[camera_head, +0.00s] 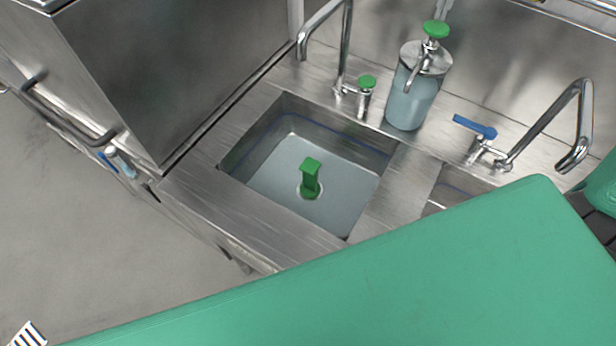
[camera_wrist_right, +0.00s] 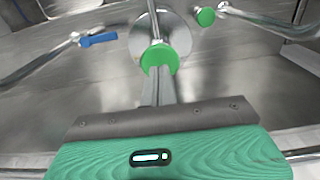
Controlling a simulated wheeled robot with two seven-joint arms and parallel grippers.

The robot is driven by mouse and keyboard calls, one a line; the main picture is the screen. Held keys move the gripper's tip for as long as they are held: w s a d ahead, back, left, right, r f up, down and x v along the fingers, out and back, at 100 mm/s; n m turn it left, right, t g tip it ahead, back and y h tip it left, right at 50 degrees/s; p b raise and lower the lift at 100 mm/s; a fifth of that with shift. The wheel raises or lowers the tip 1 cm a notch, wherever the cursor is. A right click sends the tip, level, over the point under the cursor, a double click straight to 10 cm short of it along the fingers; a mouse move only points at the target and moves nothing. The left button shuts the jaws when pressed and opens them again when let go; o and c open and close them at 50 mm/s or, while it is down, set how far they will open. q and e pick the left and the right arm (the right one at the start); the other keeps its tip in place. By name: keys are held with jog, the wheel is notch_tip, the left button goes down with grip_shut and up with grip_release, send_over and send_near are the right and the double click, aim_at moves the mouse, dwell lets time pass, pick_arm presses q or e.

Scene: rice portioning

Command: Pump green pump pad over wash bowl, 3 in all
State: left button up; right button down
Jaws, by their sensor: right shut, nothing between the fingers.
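The green pump pad (camera_head: 436,29) tops a clear dispenser (camera_head: 408,103) of pale blue liquid, with a steel lid and spout, standing on the sink's rear ledge. The wash bowl (camera_head: 260,148) is the square basin left of it, with a green plug (camera_head: 311,178) in its bottom. In the right wrist view, the pump pad (camera_wrist_right: 160,58) lies right at the tips of my right gripper (camera_wrist_right: 158,78). That gripper is shut and empty. Whether it touches the pad cannot be told. My left gripper is not in view.
A tap with a green knob (camera_head: 367,82) stands behind the basin. A blue-lever tap (camera_head: 475,126) stands right of the dispenser. A steel cabinet (camera_head: 170,70) is at left. My large green arm part covers the lower right of the head view.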

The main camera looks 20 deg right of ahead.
notch_tip(320, 180, up, 6)
jog(key=p, duration=0.3)
dwell(0.5)
dwell(0.4)
